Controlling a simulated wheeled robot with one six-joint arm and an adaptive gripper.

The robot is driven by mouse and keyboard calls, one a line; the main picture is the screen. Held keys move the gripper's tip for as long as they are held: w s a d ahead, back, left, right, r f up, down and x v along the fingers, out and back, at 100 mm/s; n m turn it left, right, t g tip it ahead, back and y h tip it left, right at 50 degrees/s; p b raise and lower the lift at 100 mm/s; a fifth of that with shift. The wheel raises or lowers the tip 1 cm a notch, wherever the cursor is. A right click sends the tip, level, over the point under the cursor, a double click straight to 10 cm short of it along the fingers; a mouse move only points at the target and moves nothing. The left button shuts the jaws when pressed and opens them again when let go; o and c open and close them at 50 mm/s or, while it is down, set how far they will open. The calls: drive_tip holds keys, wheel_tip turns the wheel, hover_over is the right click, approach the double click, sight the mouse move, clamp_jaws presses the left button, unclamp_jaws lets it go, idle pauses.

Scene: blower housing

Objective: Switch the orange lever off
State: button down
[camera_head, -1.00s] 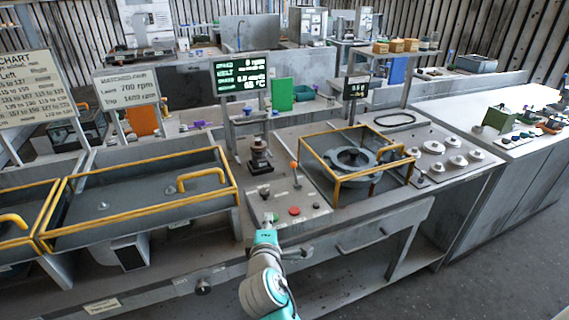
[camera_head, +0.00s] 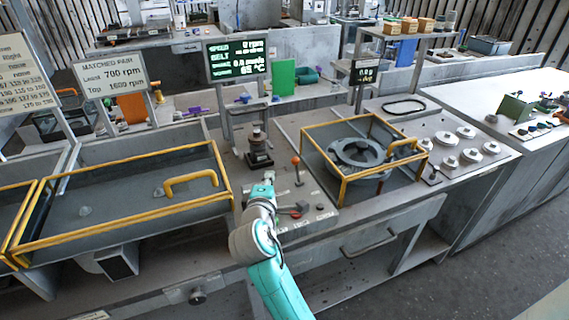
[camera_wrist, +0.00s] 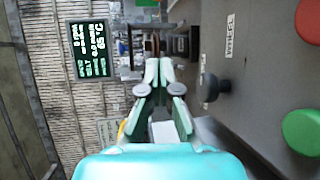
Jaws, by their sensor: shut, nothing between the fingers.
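The orange lever (camera_head: 296,160) stands on the grey control panel (camera_head: 318,195). It has an orange ball on a thin stem, close to upright in the head view. My gripper (camera_head: 268,177) is over the panel, left of the lever and apart from it in the picture. In the wrist view my gripper (camera_wrist: 158,68) is shut and empty, with its fingertips together. I cannot make out the orange lever in the wrist view.
A red button (camera_head: 303,206) sits right of my arm; a green button (camera_wrist: 302,132) and a dark knob (camera_wrist: 212,87) show in the wrist view. A dark stacked fixture (camera_head: 258,150) stands behind my gripper. A yellow-framed guard (camera_head: 342,180) is close right of the lever.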

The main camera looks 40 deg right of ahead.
sight(297, 171)
drive_tip(key=x, duration=0.3)
drive_tip(key=s+d+x, duration=0.1)
drive_tip(key=x, duration=0.5)
drive_tip(key=shift+s+d+r, duration=0.1)
drive_tip(key=shift+d, duration=0.25)
drive_tip(key=shift+s+d+r, duration=0.1)
drive_tip(key=shift+s+d, duration=0.3)
drive_tip(key=shift+s, duration=0.4)
